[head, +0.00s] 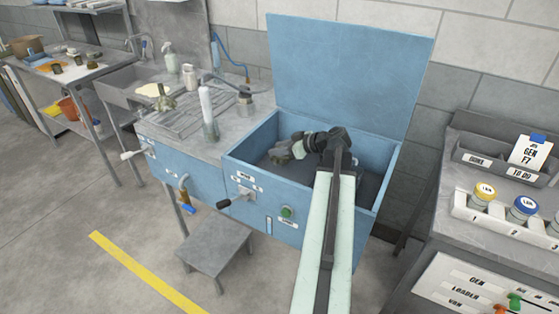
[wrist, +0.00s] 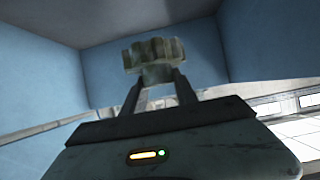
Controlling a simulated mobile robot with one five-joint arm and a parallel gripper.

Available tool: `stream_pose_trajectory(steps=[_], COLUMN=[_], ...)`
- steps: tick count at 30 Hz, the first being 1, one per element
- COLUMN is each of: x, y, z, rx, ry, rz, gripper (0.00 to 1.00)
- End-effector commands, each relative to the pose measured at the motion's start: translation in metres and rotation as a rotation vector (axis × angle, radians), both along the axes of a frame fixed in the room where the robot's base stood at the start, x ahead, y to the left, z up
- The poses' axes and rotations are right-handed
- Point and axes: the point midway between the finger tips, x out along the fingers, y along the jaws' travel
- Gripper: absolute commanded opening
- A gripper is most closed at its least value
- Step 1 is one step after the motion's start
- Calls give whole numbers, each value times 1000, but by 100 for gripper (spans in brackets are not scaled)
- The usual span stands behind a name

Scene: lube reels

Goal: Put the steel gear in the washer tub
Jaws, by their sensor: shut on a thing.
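The washer tub (head: 234,152) is a blue open-topped box with its tall blue lid raised behind it. In the head view my arm reaches over the tub's front wall, and my gripper (head: 288,153) is inside the tub's opening, above its dark floor. The steel gear (wrist: 154,54) is a grey-green toothed piece at the tips of my two fingers in the wrist view. My gripper (wrist: 160,88) is shut on the gear. Blue tub walls (wrist: 55,95) surround it. In the head view the gear is small and hard to tell from the gripper.
The raised lid (head: 350,65) stands behind the tub. A drainboard (head: 180,118) with bottles, a brush and a sink lies left. A bench (head: 480,215) with labelled trays and jars stands right. A grey step stool (head: 215,245) is on the floor in front.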

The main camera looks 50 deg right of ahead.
Motion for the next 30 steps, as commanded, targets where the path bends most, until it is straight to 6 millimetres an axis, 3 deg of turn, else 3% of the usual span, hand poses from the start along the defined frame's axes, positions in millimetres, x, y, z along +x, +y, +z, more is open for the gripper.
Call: stream_pose_trajectory(steps=[1,5,12,28,29,30], x=[0,0,0,-1,-1,-1], y=[0,0,0,-1,-1,-1], z=[-16,-32,-28,-40,-40,-40], rx=[0,1,1,1,0,0], ry=[-1,-1,-1,-1,0,0], rz=[0,0,-1,-1,-1,-2], gripper=[0,0,0,0,40,51])
